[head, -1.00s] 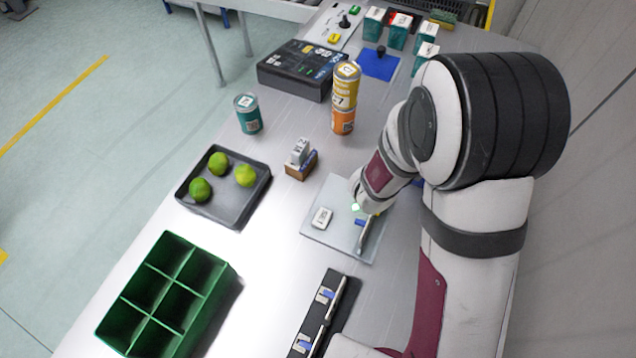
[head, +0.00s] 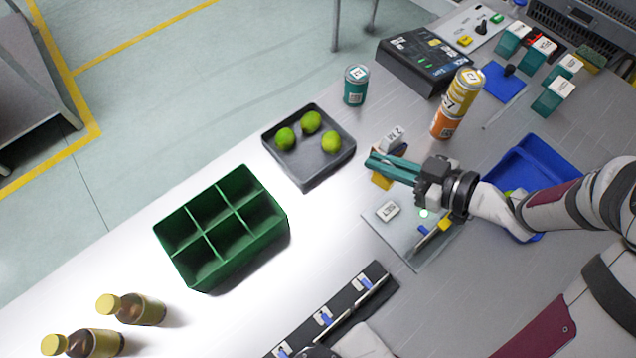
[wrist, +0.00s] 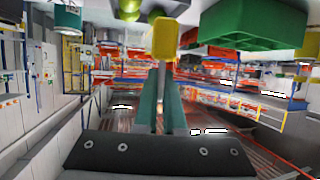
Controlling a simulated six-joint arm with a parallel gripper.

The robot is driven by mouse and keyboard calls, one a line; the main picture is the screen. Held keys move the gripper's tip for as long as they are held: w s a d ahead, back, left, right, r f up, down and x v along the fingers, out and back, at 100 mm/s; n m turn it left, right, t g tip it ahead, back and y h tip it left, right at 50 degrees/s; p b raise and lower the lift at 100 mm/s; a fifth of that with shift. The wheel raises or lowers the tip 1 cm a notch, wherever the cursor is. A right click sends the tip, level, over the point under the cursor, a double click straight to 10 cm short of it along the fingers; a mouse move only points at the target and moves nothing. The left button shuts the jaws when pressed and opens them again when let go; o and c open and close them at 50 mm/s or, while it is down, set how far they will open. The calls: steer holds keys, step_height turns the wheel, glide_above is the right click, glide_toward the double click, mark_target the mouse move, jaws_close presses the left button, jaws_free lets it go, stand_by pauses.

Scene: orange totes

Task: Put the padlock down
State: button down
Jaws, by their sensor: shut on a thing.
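My gripper (head: 372,163) has teal fingers and reaches left above the back edge of the pale mat. In the wrist view my gripper (wrist: 163,70) is shut on a yellow block-like thing, which I take as the padlock (wrist: 165,38). Its shackle cannot be made out. In the head view the fingers hide most of what they hold. A yellow-orange patch shows just under the fingertips; I cannot tell whether it is the padlock or the small block with the card (head: 391,139) behind the fingers.
The pale mat (head: 408,255) carries a white label block (head: 388,210) and a slim tool. The grey tray (head: 307,178) holds limes. A green divided crate (head: 240,238) stands left, a blue bin (head: 545,150) right. Bare table lies between crate and mat.

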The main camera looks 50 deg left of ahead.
steer(key=s+a+f, duration=0.2)
steer(key=s+f, duration=0.1)
steer(key=s+a+f+n+g, duration=0.1)
steer(key=s+a+f, duration=0.2)
steer(key=f, duration=0.1)
steer(key=s+a+f+g, duration=0.1)
steer(key=s+a+f, duration=0.1)
steer(key=s+f, duration=0.2)
steer(key=shift+a+f+n+h, duration=0.15)
steer(key=shift+f+n+h, duration=0.05)
steer(key=shift+n+h, duration=0.2)
steer(key=shift+w+f, duration=0.1)
steer(key=shift+f, duration=0.25)
steer(key=shift+f, duration=0.15)
steer(key=c, duration=1)
jaws_free()
